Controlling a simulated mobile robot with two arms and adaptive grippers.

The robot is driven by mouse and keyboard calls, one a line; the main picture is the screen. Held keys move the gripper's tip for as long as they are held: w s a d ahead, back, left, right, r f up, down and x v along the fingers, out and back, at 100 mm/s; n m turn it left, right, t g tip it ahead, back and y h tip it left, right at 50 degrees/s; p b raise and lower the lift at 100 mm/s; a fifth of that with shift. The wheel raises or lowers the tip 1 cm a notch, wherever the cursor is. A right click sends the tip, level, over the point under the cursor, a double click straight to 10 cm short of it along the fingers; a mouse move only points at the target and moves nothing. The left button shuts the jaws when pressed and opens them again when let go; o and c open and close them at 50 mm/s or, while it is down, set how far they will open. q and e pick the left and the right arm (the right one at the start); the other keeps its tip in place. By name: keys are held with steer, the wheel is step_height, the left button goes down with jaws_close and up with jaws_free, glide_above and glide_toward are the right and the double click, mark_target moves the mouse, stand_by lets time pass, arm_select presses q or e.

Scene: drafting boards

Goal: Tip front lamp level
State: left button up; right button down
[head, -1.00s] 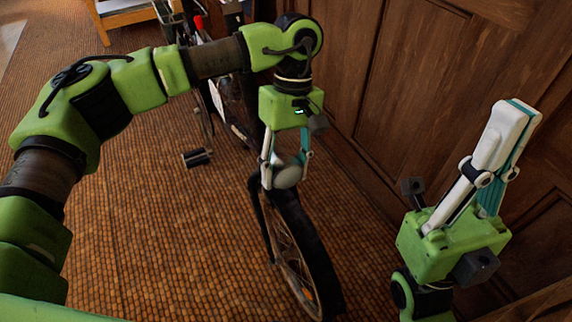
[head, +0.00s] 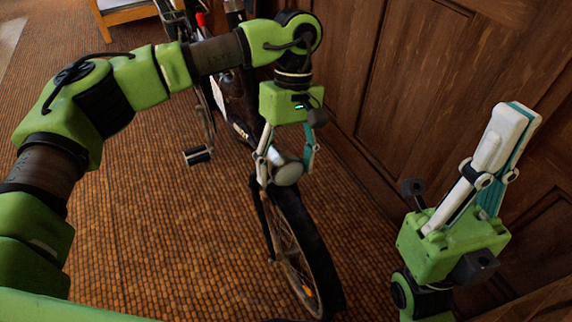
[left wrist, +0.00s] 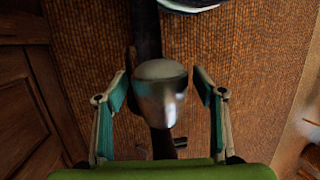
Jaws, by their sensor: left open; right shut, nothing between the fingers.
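The front lamp (head: 287,172) is a small silver lamp with a pale round face, mounted above the front wheel (head: 298,245) of a bicycle. Its face points toward the head camera. My left gripper (head: 285,170) is open, with one finger on each side of the lamp. In the left wrist view the lamp (left wrist: 160,92) sits between the two spread fingers, with a visible gap on both sides. My right gripper (head: 522,110) is shut and empty, pointing up at the right, away from the bicycle.
A wooden panelled wall (head: 420,90) stands close along the right of the bicycle. A pedal (head: 197,156) sticks out on its left. The brown woven floor (head: 150,235) is clear on the left. A wooden piece of furniture (head: 122,14) stands at the back left.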

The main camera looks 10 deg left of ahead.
mark_target(289, 147)
arm_select(q)
steer(key=v, duration=1.2)
steer(key=shift+s+f, duration=0.15)
